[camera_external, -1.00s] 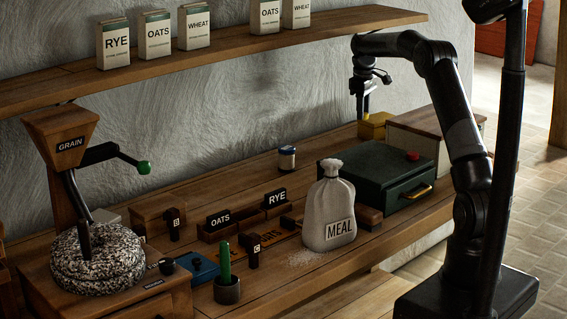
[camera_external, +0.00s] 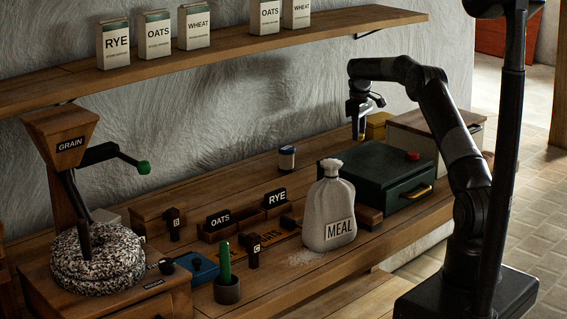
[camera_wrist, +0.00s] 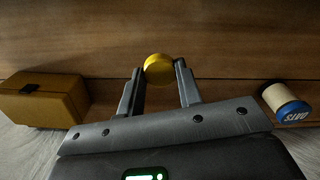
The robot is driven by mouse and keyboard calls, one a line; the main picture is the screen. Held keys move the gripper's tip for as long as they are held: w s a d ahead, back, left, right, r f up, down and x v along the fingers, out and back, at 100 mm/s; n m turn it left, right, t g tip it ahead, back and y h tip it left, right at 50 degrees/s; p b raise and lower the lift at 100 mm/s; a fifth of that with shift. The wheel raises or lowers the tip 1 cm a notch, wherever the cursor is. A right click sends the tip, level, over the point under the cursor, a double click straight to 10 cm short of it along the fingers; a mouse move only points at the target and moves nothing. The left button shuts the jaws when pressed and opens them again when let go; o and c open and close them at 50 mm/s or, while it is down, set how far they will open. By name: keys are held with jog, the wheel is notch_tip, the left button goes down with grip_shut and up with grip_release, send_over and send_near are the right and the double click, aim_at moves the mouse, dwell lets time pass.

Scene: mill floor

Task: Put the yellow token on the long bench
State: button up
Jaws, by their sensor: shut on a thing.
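The yellow token (camera_wrist: 158,68) is a round yellow piece between my fingertips in the wrist view. My gripper (camera_wrist: 159,76) is shut on it. In the external view my gripper (camera_external: 359,128) hangs fingers-down over the back right of the bench, with the token (camera_external: 361,136) a small yellow spot at its tips. The long bench (camera_external: 235,185) is a wooden top running along the wall; its boards (camera_wrist: 230,35) fill the upper wrist view. I cannot tell exactly how far the token is above the wood.
A yellow box (camera_external: 377,128) stands just right of my gripper, left in the wrist view (camera_wrist: 42,100). A blue-lidded jar (camera_external: 287,159) stands to the left. A dark green chest (camera_external: 375,175) and a meal sack (camera_external: 328,210) are in front. Bare wood lies between jar and gripper.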

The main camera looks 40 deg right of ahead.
jog(key=shift+f, duration=3.15)
jog(key=shift+f, duration=0.1)
jog(key=o, duration=0.9)
jog(key=shift+o, duration=0.2)
notch_tip(320, 180, up, 12)
jog(key=shift+r, duration=0.15)
